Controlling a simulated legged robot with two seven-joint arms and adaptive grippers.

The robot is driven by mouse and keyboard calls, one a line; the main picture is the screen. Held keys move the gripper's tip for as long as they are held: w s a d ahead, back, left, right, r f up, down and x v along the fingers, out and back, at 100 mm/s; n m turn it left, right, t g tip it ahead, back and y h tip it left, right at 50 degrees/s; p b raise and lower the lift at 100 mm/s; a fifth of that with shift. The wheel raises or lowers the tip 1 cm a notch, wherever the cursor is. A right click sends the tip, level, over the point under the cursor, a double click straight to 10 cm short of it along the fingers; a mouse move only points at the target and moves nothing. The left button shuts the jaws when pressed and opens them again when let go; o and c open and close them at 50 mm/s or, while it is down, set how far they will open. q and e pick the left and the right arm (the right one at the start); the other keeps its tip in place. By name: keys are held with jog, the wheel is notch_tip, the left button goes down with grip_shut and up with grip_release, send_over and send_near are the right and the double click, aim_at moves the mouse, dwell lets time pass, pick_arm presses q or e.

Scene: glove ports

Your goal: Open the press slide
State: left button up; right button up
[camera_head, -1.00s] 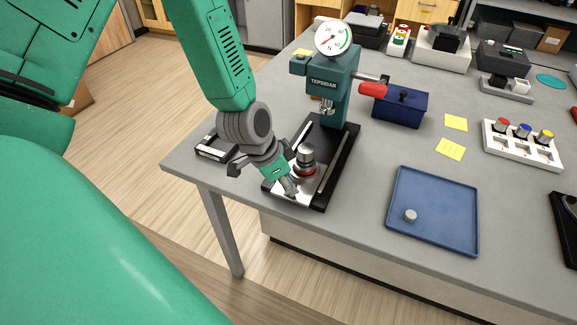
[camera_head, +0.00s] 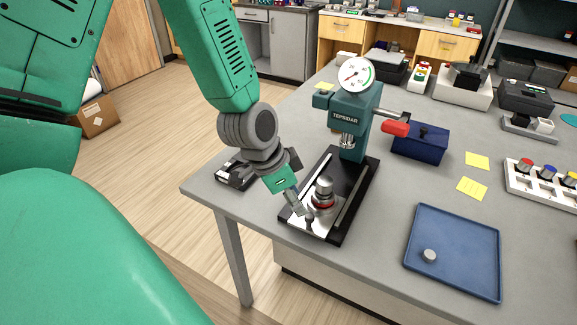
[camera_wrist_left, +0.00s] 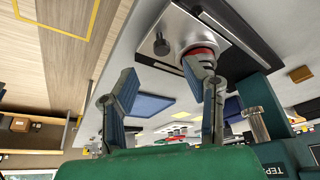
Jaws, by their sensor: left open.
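The teal press (camera_head: 352,115) with a round dial stands on a long black base at the left end of the table. A silver slide plate (camera_head: 322,226) lies at the front of that base, carrying a silver cylinder with a red ring (camera_head: 324,194). A small dark knob (camera_wrist_left: 161,46) stands on the plate in the left wrist view. My left gripper (camera_head: 302,208) is at the plate's front left edge, beside the cylinder. In the left wrist view its two fingers (camera_wrist_left: 165,82) are spread with nothing between them. My right gripper is out of view.
A red-tipped lever (camera_head: 395,128) sticks out right of the press, before a dark blue box (camera_head: 420,145). A blue tray (camera_head: 452,282) with a small grey disc lies at the front right. A small black tray (camera_head: 235,174) lies behind my left wrist. Bare table separates press and blue tray.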

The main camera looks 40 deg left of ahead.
pick_arm(q)
jog(key=shift+v, duration=2.6)
jog(key=shift+d, duration=0.1)
jog(key=s+d+f+n+g+b, duration=0.1)
jog(key=s+f+b, duration=0.3)
jog(key=f, duration=0.8)
jog(key=s+d+f+n+g+y+b, duration=0.1)
jog(key=s+f+n+b, duration=0.2)
jog(key=f, duration=1)
jog(key=s+d+f+n+g+y+b, duration=0.1)
jog(key=s+d+f+b, duration=0.1)
jog(key=s+f+b, duration=0.5)
notch_tip(320, 180, down, 5)
jog(key=s, duration=0.2)
jog(key=shift+s+f+n, duration=0.2)
jog(key=shift+s+n, duration=0.15)
jog(key=shift+n, duration=0.05)
jog(key=shift+w, duration=0.1)
